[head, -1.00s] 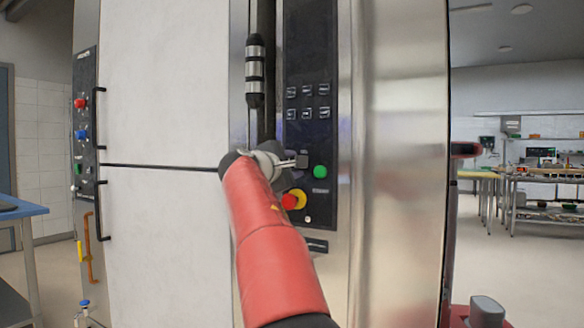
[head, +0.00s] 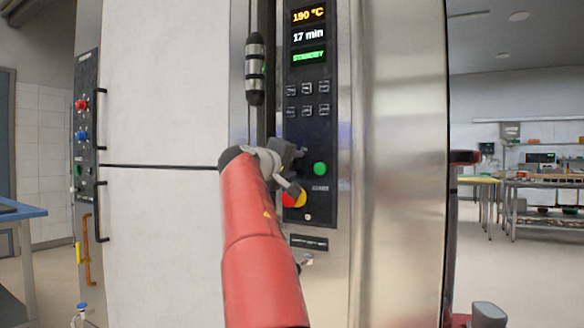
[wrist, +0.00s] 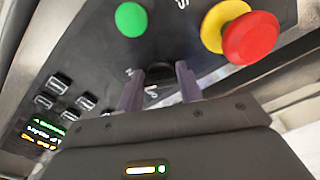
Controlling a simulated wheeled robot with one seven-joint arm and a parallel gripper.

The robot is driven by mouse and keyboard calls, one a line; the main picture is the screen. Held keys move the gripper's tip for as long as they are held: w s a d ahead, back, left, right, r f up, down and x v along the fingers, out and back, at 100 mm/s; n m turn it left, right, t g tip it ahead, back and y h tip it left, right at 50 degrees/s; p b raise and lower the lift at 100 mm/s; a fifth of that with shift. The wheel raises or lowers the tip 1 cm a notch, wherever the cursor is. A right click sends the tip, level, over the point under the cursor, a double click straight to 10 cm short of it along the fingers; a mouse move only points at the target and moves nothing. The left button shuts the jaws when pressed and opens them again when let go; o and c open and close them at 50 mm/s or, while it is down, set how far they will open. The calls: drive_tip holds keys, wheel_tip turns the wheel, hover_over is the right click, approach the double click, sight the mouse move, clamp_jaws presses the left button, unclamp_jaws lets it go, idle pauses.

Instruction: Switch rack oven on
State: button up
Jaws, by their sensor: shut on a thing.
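The rack oven's black control panel (head: 318,120) is in front of me in the head view. Its displays (head: 308,34) are lit and read 190 °C, 17 min and what looks like STANDBY. My gripper (head: 296,168) is at the lower panel, left of the green button (head: 320,169). In the wrist view my gripper (wrist: 160,80) is shut on a dark switch knob (wrist: 159,73) between its two fingers. The knob is mostly hidden by the fingers, and I cannot read its setting. The green button (wrist: 131,19) and red emergency stop (wrist: 249,38) are beside it.
The red and yellow emergency stop (head: 294,200) is just below my gripper. A vertical door handle (head: 255,70) is up to the left. Another panel with coloured buttons (head: 84,120) is at far left.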

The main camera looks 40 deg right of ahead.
drive_tip(key=shift+m, duration=0.6)
drive_tip(key=shift+f, duration=0.1)
drive_tip(key=o, duration=1)
drive_tip(key=b+v, duration=0.3)
drive_tip(key=v, duration=0.4)
drive_tip(key=shift+s+a, duration=0.1)
drive_tip(key=shift+a, duration=0.3)
